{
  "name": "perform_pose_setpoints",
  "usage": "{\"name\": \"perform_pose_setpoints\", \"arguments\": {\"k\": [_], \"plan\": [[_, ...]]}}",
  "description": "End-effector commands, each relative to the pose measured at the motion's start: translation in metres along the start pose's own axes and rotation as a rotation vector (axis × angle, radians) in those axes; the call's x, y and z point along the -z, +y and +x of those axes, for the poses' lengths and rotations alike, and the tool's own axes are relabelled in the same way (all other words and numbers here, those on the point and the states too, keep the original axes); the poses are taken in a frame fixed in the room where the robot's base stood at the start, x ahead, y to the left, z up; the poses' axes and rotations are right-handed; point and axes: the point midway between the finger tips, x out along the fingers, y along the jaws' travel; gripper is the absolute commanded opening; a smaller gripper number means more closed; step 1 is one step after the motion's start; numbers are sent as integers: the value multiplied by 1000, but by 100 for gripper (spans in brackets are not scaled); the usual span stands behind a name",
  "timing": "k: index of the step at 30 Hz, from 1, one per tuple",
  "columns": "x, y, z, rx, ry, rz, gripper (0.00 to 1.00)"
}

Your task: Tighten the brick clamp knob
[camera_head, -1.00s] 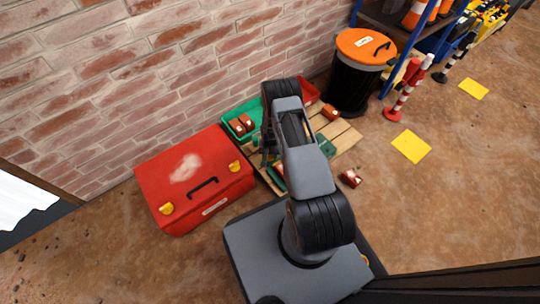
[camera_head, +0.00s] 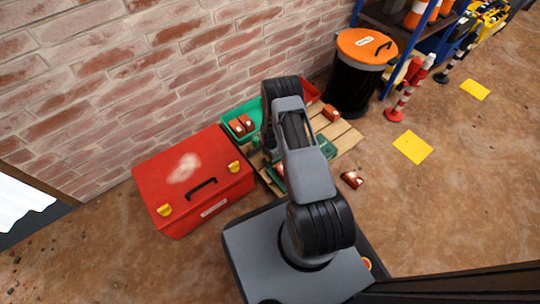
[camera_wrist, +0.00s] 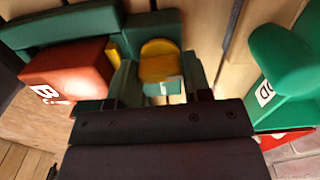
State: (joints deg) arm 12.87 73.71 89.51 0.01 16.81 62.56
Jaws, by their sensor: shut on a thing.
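In the wrist view a red brick (camera_wrist: 66,70) marked "B" sits against the dark green clamp (camera_wrist: 105,27). A yellow-topped knob (camera_wrist: 160,62) with a pale teal side lies just ahead of my gripper (camera_wrist: 161,86). The gripper's two dark fingers stand on either side of the knob and are shut on it. The black gripper body covers the lower middle of that view and hides what lies under it. In the head view my own arm hides most of the clamp and the gripper.
A wooden pallet (camera_head: 346,134) holds a green bin (camera_head: 228,115) with bricks and a loose brick (camera_head: 330,112). Another brick (camera_head: 352,179) lies on the floor. A red toolbox (camera_head: 160,180) stands left, an orange-lidded bin (camera_head: 350,85) behind right. The brick wall is close behind.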

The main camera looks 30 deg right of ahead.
Motion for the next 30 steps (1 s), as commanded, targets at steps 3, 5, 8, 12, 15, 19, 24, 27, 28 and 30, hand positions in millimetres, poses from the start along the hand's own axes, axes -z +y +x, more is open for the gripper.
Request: {"name": "perform_pose_setpoints", "arguments": {"k": [3, 5, 8, 12, 15, 19, 24, 27, 28, 30], "plan": [[1, 0, 0, 2, 1, 37, 21], [1, 0, 0, 2, 1, 52, 21], [1, 0, 0, 2, 1, 67, 21], [1, 0, 0, 2, 1, 78, 21], [1, 0, 0, 2, 1, 80, 21], [1, 0, 0, 2, 1, 80, 21], [1, 0, 0, 2, 1, 80, 49], [1, 0, 0, 2, 1, 79, 59], [1, 0, 0, 2, 1, 79, 62], [1, 0, 0, 1, 1, 78, 69]]}}
